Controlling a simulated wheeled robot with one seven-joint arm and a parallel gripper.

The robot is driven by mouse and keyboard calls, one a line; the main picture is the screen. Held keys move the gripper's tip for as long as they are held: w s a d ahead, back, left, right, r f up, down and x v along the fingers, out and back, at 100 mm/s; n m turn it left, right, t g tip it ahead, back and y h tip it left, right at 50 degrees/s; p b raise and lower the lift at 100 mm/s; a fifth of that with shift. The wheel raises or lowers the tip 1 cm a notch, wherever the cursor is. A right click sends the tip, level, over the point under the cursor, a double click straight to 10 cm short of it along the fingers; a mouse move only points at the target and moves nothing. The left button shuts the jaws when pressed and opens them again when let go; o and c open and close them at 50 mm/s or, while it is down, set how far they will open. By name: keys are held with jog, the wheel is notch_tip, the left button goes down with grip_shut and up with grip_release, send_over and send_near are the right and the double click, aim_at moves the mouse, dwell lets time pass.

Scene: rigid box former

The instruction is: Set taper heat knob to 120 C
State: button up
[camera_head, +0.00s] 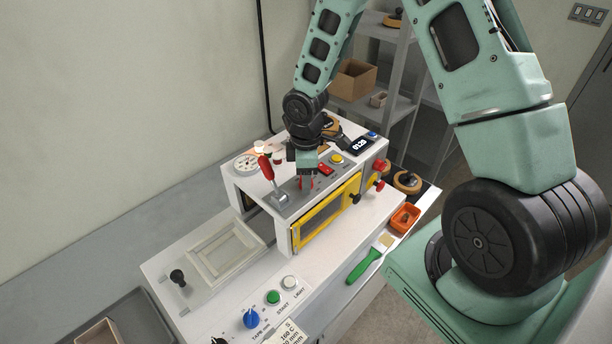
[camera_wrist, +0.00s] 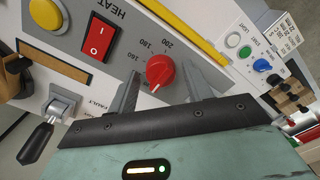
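My gripper (camera_wrist: 161,78) is open, with one finger on each side of the knob and a visible gap to both. In the head view my gripper (camera_head: 307,181) is low over the machine's top panel and mostly hides the knob.
A red rocker switch (camera_wrist: 100,38) and a yellow button (camera_wrist: 46,13) lie left of the knob. A red-handled lever (camera_head: 266,168) stands near my gripper. The blue tape knob (camera_head: 251,318), green start button (camera_head: 273,297) and white light button (camera_head: 289,282) are on the front panel.

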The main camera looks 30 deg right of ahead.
jog(key=shift+r, duration=0.1)
notch_tip(320, 180, up, 17)
jog(key=b, duration=0.2)
jog(key=shift+r, duration=0.15)
dwell(0.3)
dwell(0.5)
